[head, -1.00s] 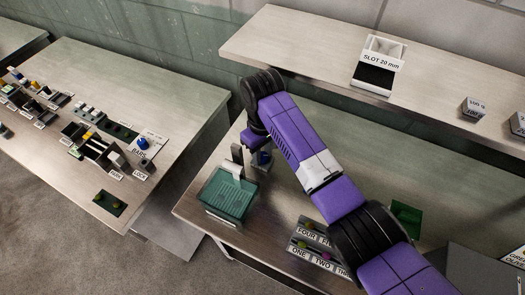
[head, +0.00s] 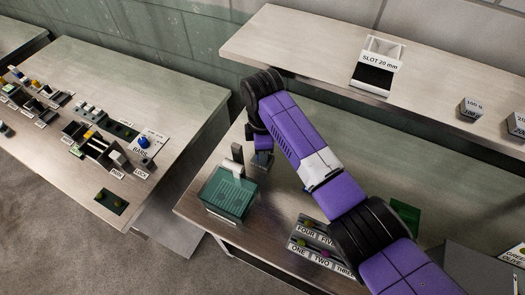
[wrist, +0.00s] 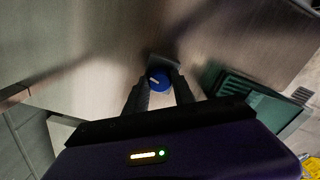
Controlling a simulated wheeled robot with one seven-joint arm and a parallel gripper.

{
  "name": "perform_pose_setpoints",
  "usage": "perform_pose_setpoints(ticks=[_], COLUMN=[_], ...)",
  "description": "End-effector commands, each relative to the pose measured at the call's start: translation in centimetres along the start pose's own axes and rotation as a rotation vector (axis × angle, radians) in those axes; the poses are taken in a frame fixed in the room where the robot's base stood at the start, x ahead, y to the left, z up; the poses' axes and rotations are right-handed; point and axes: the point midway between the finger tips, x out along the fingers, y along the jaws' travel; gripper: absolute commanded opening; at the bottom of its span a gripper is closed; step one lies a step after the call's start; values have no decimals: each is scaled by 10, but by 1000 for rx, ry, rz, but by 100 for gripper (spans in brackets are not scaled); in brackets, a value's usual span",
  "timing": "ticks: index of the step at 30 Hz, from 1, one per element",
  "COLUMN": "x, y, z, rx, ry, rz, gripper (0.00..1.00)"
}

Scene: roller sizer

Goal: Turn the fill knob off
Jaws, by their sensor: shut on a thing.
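A round blue knob (wrist: 159,80) with a pale pointer mark sits on a small grey mount in the wrist view. My gripper (wrist: 160,82) is around it, with one dark finger on each side, shut on it. The pointer lies roughly crosswise between the fingers. In the head view my gripper (head: 261,160) is down beside the teal ribbed tank (head: 229,193), and the knob is hidden there. The teal tank also shows right of the fingers in the wrist view (wrist: 258,95). No label for the knob is readable.
A rack of numbered slots (head: 312,247) stands below my arm. A shelf (head: 300,50) behind carries a box marked SLOT 20 mm (head: 379,62) and grey weights (head: 471,108). A left table (head: 75,160) holds small fixtures and another blue knob (head: 143,142).

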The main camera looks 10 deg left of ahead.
Motion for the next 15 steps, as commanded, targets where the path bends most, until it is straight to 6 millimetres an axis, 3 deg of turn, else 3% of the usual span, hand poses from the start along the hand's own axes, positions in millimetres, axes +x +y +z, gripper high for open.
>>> perform_pose_setpoints(ticks=[15], x=[-1], y=[1], z=[-1], rx=[-243], ry=[2], rz=[3], gripper=[0])
